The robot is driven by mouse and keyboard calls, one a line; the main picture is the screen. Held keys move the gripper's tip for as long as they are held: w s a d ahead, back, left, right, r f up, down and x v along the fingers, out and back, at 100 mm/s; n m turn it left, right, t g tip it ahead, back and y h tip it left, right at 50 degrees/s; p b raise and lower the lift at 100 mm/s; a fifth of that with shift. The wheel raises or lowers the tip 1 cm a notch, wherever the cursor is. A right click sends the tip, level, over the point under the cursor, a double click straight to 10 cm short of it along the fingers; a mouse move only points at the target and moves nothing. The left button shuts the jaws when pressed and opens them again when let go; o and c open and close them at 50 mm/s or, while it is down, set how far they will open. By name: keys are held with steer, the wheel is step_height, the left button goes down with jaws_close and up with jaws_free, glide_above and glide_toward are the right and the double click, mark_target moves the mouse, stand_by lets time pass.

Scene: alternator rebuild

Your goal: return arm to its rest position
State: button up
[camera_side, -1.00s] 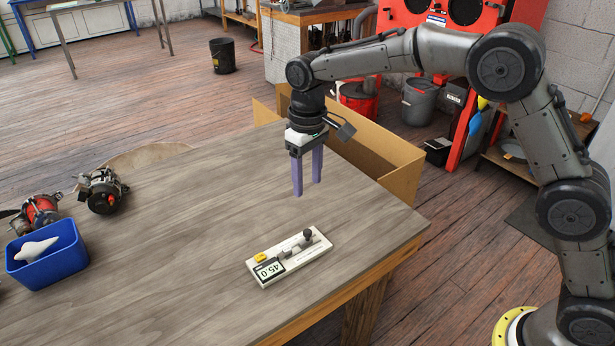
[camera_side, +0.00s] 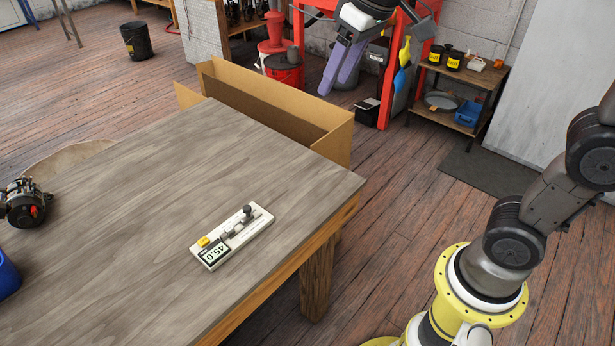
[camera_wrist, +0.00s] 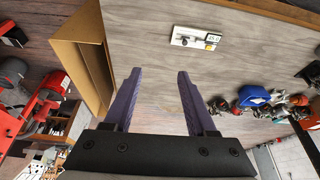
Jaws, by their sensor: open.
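My gripper (camera_side: 342,68) is at the top of the side view, raised above the floor beyond the table's far right corner. Its two purple fingers are apart with nothing between them. They also show in the wrist view (camera_wrist: 158,88), open and empty. Part of my arm above the gripper is out of the side view. My yellow-ringed base stands at the lower right.
The wooden table (camera_side: 150,190) bears a white gauge (camera_side: 232,236) reading 45.0 and an alternator (camera_side: 22,203). A blue bin (camera_side: 8,277) is at the left edge. An open cardboard box (camera_side: 270,108) stands behind the table. A shelf (camera_side: 455,98) is farther back.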

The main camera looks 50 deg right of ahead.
steer(key=s+d+f, duration=0.1)
steer(key=s+f, duration=0.3)
steer(key=s, duration=0.4)
steer(key=s+d+f+t, duration=0.1)
steer(key=s+d+f, duration=0.1)
steer(key=s+f, duration=0.3)
steer(key=s, duration=0.4)
steer(key=shift+d+f+m, duration=0.15)
steer(key=shift+d+m, duration=0.1)
steer(key=shift+m, duration=0.05)
